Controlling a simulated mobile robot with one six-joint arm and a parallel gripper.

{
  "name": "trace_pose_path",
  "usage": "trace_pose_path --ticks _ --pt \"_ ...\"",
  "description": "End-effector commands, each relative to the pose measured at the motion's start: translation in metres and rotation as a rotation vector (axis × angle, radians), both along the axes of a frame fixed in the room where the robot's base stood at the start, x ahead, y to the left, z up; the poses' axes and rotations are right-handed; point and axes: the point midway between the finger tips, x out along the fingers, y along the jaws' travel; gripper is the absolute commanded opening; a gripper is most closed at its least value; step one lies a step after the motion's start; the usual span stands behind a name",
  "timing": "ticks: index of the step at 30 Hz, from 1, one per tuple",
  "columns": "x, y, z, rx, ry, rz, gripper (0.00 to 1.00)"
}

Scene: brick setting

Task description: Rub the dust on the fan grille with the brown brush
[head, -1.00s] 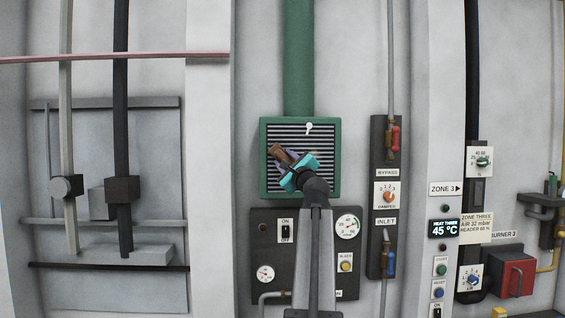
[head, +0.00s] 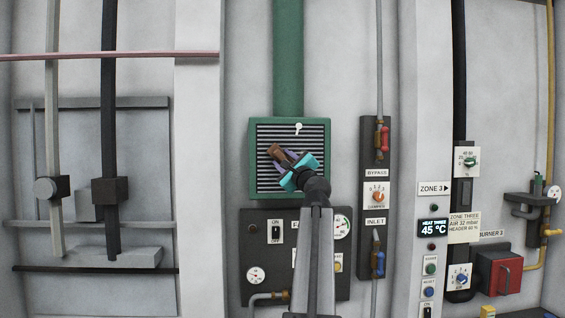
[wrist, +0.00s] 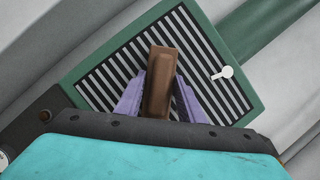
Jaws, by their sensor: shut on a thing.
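The fan grille (head: 262,180) is a green square frame with dark and light slats, on the wall below a green duct. It also fills the middle of the wrist view (wrist: 99,88). My gripper (head: 282,157) is in front of it, its purple fingers (wrist: 160,88) shut on the brown brush (wrist: 161,75). The brush, a brown block, also shows in the head view (head: 273,150), over the slats left of centre. I cannot tell whether it touches them. No dust stands out on the visible slats; my gripper hides the lower right ones.
A white knob-like piece (head: 298,128) sits on the grille's upper part. A dark switch and gauge panel (head: 262,240) is just below, partly behind my arm. A narrow valve panel (head: 371,215) stands to the right. Bare wall lies left of the grille.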

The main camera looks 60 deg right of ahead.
Motion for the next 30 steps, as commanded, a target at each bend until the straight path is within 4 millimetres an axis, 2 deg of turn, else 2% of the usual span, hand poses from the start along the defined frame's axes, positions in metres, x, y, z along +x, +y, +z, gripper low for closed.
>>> trace_pose_path --ticks 15,30 --pt "-0.023 -0.02 -0.001 0.0 0.0 -0.003 0.17" --pt "-0.026 -0.023 0.0 0.0 0.0 -0.003 0.17"
